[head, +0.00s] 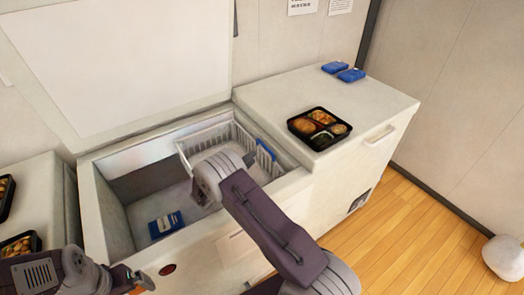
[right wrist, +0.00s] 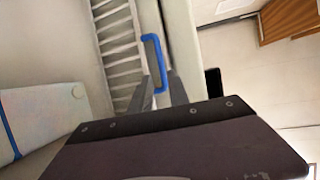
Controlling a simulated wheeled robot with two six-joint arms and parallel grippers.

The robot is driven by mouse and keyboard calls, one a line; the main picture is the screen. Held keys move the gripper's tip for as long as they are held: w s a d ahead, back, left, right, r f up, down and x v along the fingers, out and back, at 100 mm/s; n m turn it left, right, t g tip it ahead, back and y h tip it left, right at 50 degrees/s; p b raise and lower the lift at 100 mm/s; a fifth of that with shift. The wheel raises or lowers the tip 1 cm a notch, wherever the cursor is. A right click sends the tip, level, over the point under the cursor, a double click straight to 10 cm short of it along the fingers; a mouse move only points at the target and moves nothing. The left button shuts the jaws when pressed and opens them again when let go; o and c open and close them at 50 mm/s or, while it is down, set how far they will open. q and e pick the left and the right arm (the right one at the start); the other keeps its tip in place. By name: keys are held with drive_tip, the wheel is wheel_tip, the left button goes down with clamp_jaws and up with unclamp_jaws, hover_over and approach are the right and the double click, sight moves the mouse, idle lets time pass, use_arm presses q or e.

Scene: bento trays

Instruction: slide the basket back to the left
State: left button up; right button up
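The white wire basket (head: 207,137) sits inside the open chest freezer (head: 97,205), at the right end of its opening. Its blue handle (head: 266,151) is on the basket's right side, and it also shows in the right wrist view (right wrist: 152,62). My right arm reaches over the freezer, and its forearm hides part of the basket and the gripper in the head view. In the right wrist view my right gripper (right wrist: 163,82) has its fingers apart, with the handle's near end between them; contact is unclear. My left gripper (head: 140,280) is low at the left, away from the basket.
A blue and white pack (head: 165,225) lies on the freezer floor, left of the basket. More bento trays (head: 20,246) stand on the left counter. The raised lid stands behind.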

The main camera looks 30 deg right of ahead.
drive_tip(key=x, duration=0.8)
drive_tip(key=shift+w+d+b, duration=0.15)
drive_tip(key=shift+d+b, duration=0.15)
drive_tip(key=shift+b, duration=0.05)
clamp_jaws()
idle(0.9)
